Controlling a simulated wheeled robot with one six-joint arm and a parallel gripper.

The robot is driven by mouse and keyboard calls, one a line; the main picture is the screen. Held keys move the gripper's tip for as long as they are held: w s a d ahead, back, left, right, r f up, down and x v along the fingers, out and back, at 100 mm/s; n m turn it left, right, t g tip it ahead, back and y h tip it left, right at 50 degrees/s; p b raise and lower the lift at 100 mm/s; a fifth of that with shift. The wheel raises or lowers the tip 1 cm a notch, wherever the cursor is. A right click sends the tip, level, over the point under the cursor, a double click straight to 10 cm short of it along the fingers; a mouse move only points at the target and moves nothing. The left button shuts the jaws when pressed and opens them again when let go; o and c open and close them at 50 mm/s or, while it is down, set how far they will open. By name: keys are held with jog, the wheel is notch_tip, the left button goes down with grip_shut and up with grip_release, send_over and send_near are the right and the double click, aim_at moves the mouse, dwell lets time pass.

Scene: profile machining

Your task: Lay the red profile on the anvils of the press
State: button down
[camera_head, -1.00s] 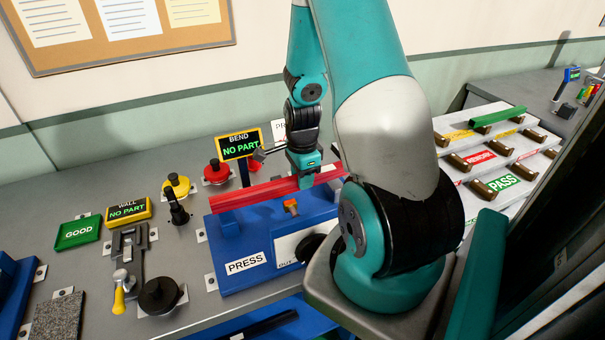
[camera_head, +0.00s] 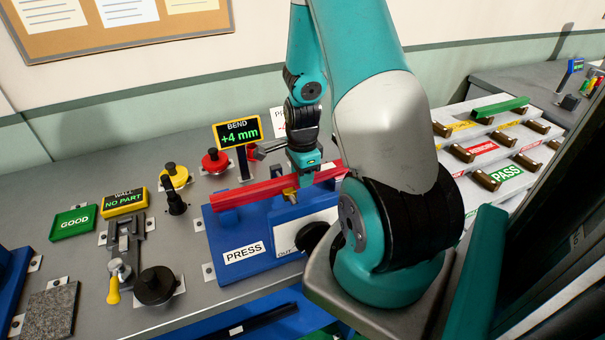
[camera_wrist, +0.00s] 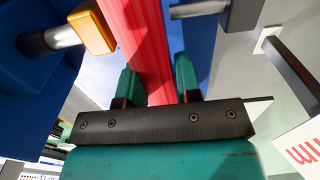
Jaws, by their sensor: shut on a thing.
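The red profile (camera_head: 246,193) lies level along the top of the blue press (camera_head: 228,268), and its left end is at the press's left side. The bend display (camera_head: 239,135) above the press reads +4 mm. My gripper (camera_head: 304,172) is shut on the profile from above, right of its middle. In the wrist view the green fingers (camera_wrist: 157,83) stand on both sides of the red profile (camera_wrist: 140,35). A brass-coloured tip (camera_wrist: 92,28) is beside the profile there. The anvils under the profile are mostly hidden, and my arm hides the press's right end.
A sloped rack (camera_head: 484,150) with a green profile (camera_head: 500,107) is at right.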

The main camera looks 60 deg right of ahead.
jog(key=shift+f, duration=0.15)
jog(key=c, duration=0.7)
grip_release()
jog(key=shift+c, duration=0.2)
notch_tip(320, 180, up, 18)
jog(key=b, duration=0.2)
jog(key=shift+f, duration=0.25)
